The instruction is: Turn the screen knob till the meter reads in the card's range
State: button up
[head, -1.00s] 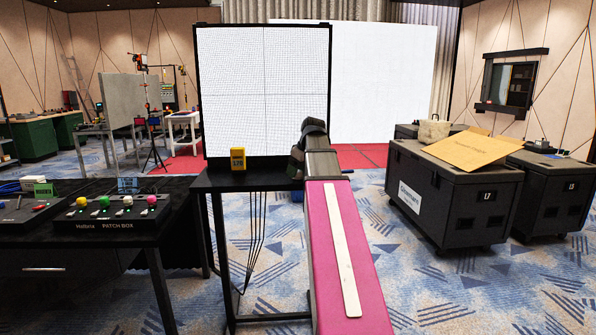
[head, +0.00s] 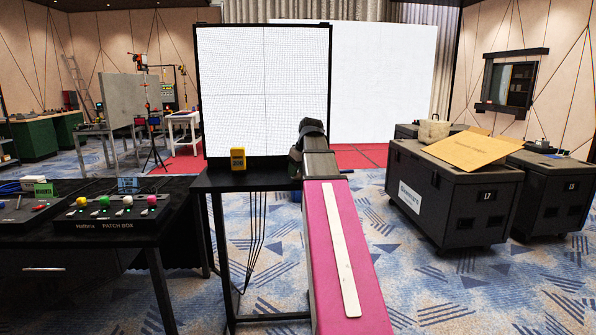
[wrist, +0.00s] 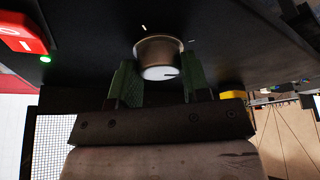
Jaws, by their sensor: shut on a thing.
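The knob (wrist: 162,58) is a silvery round cap with a dark pointer line, set in a black panel with white tick marks around it. My gripper (wrist: 156,82) has its green fingers on either side of the knob and is shut on it. In the head view my arm hides the knob and most of the gripper. The yellow meter (head: 238,159) stands on the black stand below the screen (head: 264,92), left of my arm. Its small display is too small to read with certainty. The screen shows a fine grid with a centre cross. I cannot pick out the card's range.
A red rocker switch (wrist: 22,32) with a green light sits left of the knob in the wrist view. The patch box (head: 112,212) with coloured knobs stands on the black table at left. Black flight cases (head: 450,200) stand at right. Cables hang below the stand.

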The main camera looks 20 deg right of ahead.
jog(key=m+h, duration=0.2)
jog(key=m, duration=0.3)
jog(key=shift+a+m, duration=0.15)
jog(key=shift+m, duration=0.15)
jog(key=shift+m+h, duration=0.9)
jog(key=shift+m, duration=1.3)
jog(key=o, duration=0.9)
jog(key=v, duration=1)
jog(key=shift+a+r, duration=0.1)
jog(key=shift+r, duration=0.3)
